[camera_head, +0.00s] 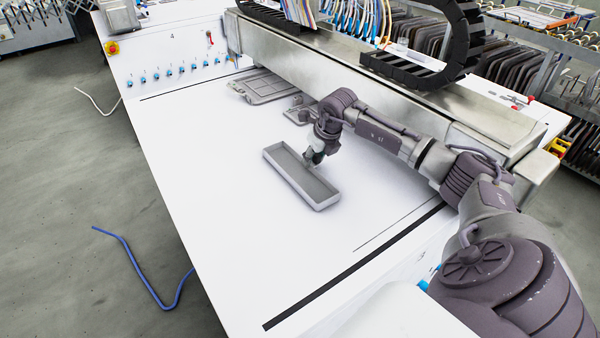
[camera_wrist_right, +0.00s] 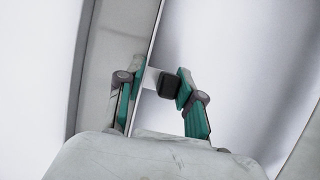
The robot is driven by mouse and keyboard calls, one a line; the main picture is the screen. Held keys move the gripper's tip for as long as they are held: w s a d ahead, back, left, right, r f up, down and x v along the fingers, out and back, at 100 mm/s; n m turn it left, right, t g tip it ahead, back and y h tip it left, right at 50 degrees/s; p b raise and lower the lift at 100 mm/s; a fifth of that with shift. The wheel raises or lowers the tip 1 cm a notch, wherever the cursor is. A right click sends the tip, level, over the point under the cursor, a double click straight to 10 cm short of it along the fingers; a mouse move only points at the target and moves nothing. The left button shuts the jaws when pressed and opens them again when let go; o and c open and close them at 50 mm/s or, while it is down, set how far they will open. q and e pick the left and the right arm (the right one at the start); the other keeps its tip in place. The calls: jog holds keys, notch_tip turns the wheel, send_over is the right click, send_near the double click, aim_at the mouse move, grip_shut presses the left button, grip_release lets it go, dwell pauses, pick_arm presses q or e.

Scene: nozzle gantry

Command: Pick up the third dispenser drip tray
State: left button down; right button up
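A long, shallow grey drip tray (camera_head: 275,157) lies on the white table in the head view, with its open side up. My right gripper (camera_head: 313,160) reaches down at the tray's far long wall. My left gripper is not in view.
The white table (camera_head: 210,150) is clear to the left and front of the tray. Flat grey trays or plates (camera_head: 262,88) lie behind it, by the metal gantry beam (camera_head: 335,65). A black cable chain (camera_head: 425,75) stands above the beam. A blue hose (camera_head: 145,275) lies on the floor.

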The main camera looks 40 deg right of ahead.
grip_shut()
jog(key=shift+r, duration=0.1)
